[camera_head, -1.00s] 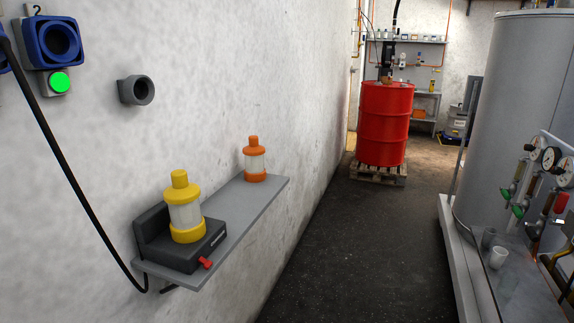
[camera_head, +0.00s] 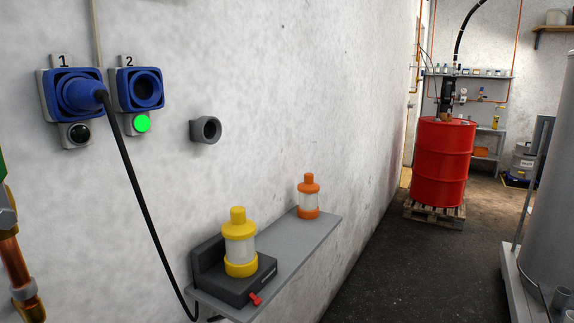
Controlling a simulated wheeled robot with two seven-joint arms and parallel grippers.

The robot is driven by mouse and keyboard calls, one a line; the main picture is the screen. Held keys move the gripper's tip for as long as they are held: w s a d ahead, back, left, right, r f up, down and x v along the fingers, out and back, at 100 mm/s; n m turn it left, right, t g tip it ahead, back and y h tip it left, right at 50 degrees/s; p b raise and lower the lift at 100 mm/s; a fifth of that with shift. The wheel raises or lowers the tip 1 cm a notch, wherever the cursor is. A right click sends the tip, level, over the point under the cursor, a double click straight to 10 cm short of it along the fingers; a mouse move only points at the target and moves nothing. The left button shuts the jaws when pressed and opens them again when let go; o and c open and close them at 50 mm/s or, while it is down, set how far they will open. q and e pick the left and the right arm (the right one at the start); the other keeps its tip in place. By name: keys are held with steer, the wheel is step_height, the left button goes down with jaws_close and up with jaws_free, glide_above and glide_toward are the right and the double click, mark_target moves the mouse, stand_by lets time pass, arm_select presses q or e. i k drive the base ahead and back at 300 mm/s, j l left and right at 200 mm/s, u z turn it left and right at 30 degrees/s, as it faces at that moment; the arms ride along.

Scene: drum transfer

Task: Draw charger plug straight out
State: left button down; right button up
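The blue charger plug (camera_head: 84,96) sits in the blue socket marked 1 (camera_head: 48,101) on the white wall at the left. Its black cable (camera_head: 137,196) hangs down to the shelf. The lamp (camera_head: 79,133) under socket 1 is dark. Socket 2 (camera_head: 146,89) beside it is empty, with a lit green lamp (camera_head: 142,123) below. A grey round holder (camera_head: 207,130) is on the wall to the right. Neither of my grippers shows in the view.
A red drum (camera_head: 443,161) stands on a pallet (camera_head: 434,213) at the back right. The dark floor (camera_head: 420,270) between is clear.

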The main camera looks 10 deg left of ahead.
mark_target(80, 94)
steer(key=u, duration=1.3)
steer(key=l+u, duration=0.1)
steer(key=u, duration=0.7)
steer(key=l+u, duration=0.15)
steer(key=u, duration=0.3)
steer(key=l+u, duration=0.2)
steer(key=l, duration=0.15)
steer(key=k+l+u, duration=0.25)
steer(key=l+u, duration=0.2)
steer(key=l, duration=0.2)
steer(key=k+l+u, duration=0.25)
steer(key=k+l, duration=0.1)
steer(key=l, duration=0.2)
steer(key=k+l, duration=0.1)
steer(key=l, duration=0.2)
